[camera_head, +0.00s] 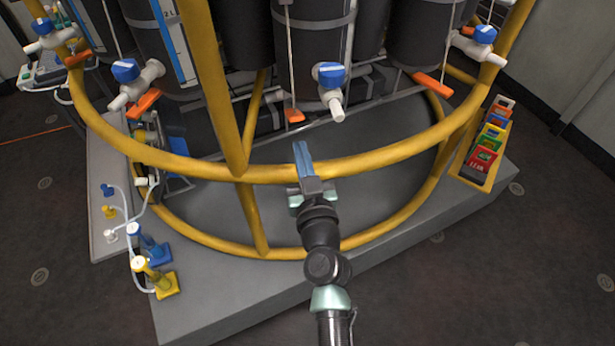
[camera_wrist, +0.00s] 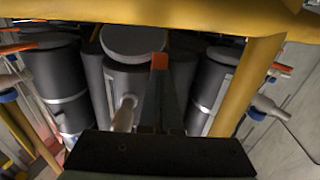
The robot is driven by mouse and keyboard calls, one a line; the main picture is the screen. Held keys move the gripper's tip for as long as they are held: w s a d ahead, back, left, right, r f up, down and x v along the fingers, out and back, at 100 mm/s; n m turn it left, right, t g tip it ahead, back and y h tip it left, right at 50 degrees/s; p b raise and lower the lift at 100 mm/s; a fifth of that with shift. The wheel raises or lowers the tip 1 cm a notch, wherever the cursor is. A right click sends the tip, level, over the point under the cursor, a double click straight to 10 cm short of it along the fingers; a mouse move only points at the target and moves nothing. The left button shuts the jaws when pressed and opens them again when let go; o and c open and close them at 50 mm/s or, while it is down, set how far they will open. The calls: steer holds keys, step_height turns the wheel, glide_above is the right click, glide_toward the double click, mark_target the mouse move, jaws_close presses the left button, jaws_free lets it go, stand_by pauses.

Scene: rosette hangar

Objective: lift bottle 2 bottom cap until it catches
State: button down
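The middle black bottle (camera_head: 305,50) stands behind the yellow ring, with an orange tab (camera_head: 294,116) near its foot and a white spigot with a blue knob (camera_head: 332,80). No number is legible, so I cannot tell which bottle is 2. My gripper (camera_head: 300,146) reaches over the ring, fingers close together, below the orange tab and apart from it in the head view. In the wrist view, a grey round cap (camera_wrist: 132,40) shows at the bottle's end, and the orange tab (camera_wrist: 159,61) lines up with my fingertips (camera_wrist: 162,75). Contact and finger gap are unclear.
The yellow ring (camera_head: 350,167) and a slanted post (camera_head: 210,80) are close by my arm. Neighbouring spigots (camera_head: 130,80) and orange tabs (camera_head: 432,84) stick out at both sides. Blue and yellow fittings (camera_head: 150,245) stand left; a coloured rack (camera_head: 487,140) is right.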

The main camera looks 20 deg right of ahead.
steer(key=b+v, duration=0.1)
steer(key=v, duration=0.6)
stand_by(0.4)
stand_by(0.3)
steer(key=w+a+r+n+t+y, duration=0.15)
steer(key=a+r, duration=0.25)
steer(key=r, duration=0.6)
steer(key=w+a+r+n+t+y, duration=0.1)
steer(key=a+r+n+t+y, duration=0.15)
steer(key=r, duration=0.75)
steer(key=w+a+r+n+t+y, duration=0.1)
steer(key=a+r, duration=0.3)
steer(key=r, duration=0.6)
steer(key=s+a+r+m+t, duration=0.1)
steer(key=s+a+r+t, duration=0.1)
steer(key=s+r, duration=0.35)
steer(key=s+a+r+m+t+h, duration=0.1)
steer(key=s+r, duration=0.1)
steer(key=r, duration=0.7)
steer(key=s+a+r+m+t, duration=0.1)
steer(key=s+a+r+t, duration=0.1)
steer(key=s+r, duration=0.35)
step_height(320, 180, up, 13)
steer(key=w+p, duration=0.2)
steer(key=p, duration=1)
steer(key=shift+f+n, duration=0.2)
steer(key=shift+n, duration=0.1)
